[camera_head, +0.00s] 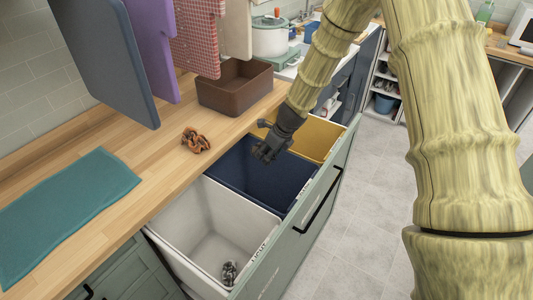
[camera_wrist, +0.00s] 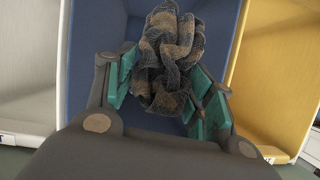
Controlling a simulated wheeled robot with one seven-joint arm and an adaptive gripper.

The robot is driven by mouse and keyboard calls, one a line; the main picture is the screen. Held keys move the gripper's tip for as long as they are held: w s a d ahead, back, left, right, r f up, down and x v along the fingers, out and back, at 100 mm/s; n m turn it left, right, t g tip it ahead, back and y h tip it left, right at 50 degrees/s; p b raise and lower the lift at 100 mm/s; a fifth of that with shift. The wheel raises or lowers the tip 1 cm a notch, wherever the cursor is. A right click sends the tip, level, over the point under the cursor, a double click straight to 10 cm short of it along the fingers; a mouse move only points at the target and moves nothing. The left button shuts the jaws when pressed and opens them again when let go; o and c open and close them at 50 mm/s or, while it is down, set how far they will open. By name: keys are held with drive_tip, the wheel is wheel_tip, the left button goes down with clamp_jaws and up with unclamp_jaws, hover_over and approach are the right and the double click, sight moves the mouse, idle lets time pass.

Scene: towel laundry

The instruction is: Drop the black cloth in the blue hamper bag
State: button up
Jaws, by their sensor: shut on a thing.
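My gripper (camera_head: 267,151) hangs over the blue hamper bag (camera_head: 240,178), the middle one of three in a pulled-out drawer. In the wrist view my gripper (camera_wrist: 165,92) is shut on a crumpled cloth (camera_wrist: 168,50), black to dark grey with brownish patches. The cloth sits between the teal finger pads, and the blue bag's interior (camera_wrist: 222,18) shows behind it. In the head view the cloth is hard to tell from the dark gripper. How far it is above the bag's bottom cannot be told.
The white bag (camera_head: 195,215) at the near side holds a small dark patterned cloth (camera_head: 230,272). The yellow bag (camera_head: 318,137) is on the far side. A brown-orange cloth (camera_head: 196,140), a teal towel (camera_head: 65,210) and a brown bin (camera_head: 235,88) are on the wooden counter. Towels hang above.

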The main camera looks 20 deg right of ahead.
drive_tip(key=o, duration=1.1)
drive_tip(key=shift+c, duration=0.2)
drive_tip(key=v, duration=1.2)
drive_tip(key=shift+w, duration=0.15)
